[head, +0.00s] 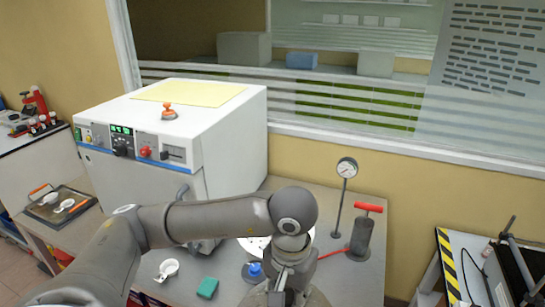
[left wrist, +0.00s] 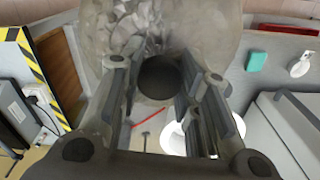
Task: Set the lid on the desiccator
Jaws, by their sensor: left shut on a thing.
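My left gripper (head: 284,294) hangs over the front of the bench at the bottom of the head view. It is shut on the dark round knob of the lid (left wrist: 215,25), a translucent greyish dome that fills the top of the left wrist view. In the head view a brownish edge of the lid (head: 316,299) shows beside the gripper. Behind my arm, a round white plate (head: 250,246), seemingly in the desiccator, is partly hidden. The white round also shows in the left wrist view (left wrist: 172,140), apart from the lid. My right gripper is not in view.
A white oven (head: 228,150) stands at the back left. A gauge (head: 347,168) and red-handled pump (head: 361,238) with a red hose stand right of my arm. A blue-topped item (head: 255,270), green block (head: 207,288) and white dish (head: 167,269) lie near the front.

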